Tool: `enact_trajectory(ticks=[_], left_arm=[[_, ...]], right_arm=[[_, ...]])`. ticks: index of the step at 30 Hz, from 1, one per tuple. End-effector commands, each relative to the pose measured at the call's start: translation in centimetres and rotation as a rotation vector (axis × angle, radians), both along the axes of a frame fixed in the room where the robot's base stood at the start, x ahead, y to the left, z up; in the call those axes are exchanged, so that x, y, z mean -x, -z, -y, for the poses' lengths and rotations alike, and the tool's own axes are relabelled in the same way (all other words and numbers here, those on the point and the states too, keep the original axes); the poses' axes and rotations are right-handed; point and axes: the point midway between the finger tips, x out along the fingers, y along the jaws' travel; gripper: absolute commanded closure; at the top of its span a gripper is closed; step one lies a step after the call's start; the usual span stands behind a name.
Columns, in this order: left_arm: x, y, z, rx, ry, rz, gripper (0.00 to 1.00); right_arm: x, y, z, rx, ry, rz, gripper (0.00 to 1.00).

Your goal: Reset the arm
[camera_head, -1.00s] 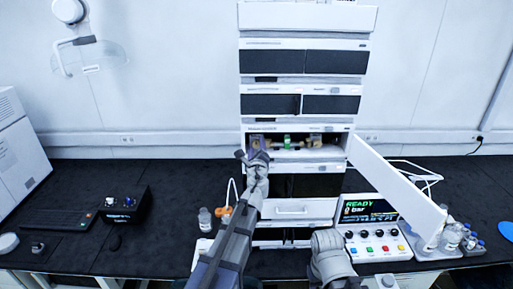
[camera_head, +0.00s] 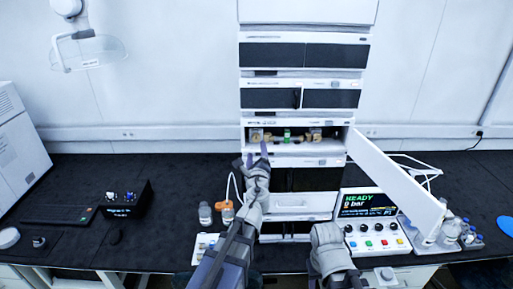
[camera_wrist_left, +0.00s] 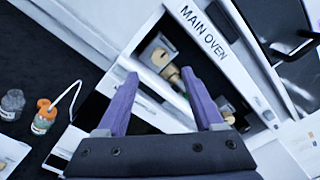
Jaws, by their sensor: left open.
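My left gripper (camera_head: 256,155) is open and empty, with purple fingers, in front of the open compartment (camera_head: 333,147) of the white instrument stack. In the left wrist view its fingers (camera_wrist_left: 159,76) are spread apart, pointing at the compartment labelled MAIN OVEN (camera_wrist_left: 203,32). Brass-coloured fittings (camera_wrist_left: 160,52) show between and beyond the fingers, apart from them as far as I can see. A green part (camera_head: 287,135) sits among the fittings in the head view. A link of my right arm (camera_head: 328,255) shows at the bottom; its gripper is out of view.
The oven door (camera_head: 393,178) swings out to the right. A control box with a lit screen (camera_head: 367,204) stands below it. Bottles (camera_head: 450,228) stand at the right. An orange-capped bottle (camera_head: 227,212) and a grey-capped bottle (camera_head: 205,213) stand left of my arm.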

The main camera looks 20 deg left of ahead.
Motion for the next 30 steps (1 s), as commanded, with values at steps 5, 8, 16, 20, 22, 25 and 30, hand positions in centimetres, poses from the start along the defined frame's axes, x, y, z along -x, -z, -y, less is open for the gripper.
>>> enact_trajectory(ticks=[5, 8, 16, 20, 22, 25, 30], left_arm=[[0.2, 0.0, 0.1, 0.0, 0.0, 0.0, 0.31], [0.2, 0.0, 0.1, 0.001, -0.001, 0.0, 0.31], [3.1, 6.7, -0.8, 0.402, -0.196, -0.008, 0.31], [7.2, 15.0, -0.1, 0.793, -0.431, -0.078, 0.31], [9.8, 19.1, 1.1, 0.965, -0.559, -0.137, 0.31], [13.8, 24.5, 3.7, 1.162, -0.742, -0.24, 0.31], [20.9, 31.0, 8.8, 1.374, -1.033, -0.436, 0.31]], right_arm=[[0.0, 0.0, 0.0, 0.0, 0.0, 0.0, 0.5], [0.0, 0.0, 0.0, 0.0, 0.0, 0.0, 0.5], [0.0, 3.4, 0.0, 0.001, -0.002, 0.0, 0.5], [0.0, 6.1, 0.0, 0.001, -0.005, 0.0, 0.5], [0.0, 7.2, 0.0, 0.002, -0.006, 0.0, 0.5], [0.0, 8.7, 0.0, 0.001, -0.008, 0.001, 0.5], [0.0, 10.9, 0.0, 0.002, -0.011, 0.001, 0.5]])
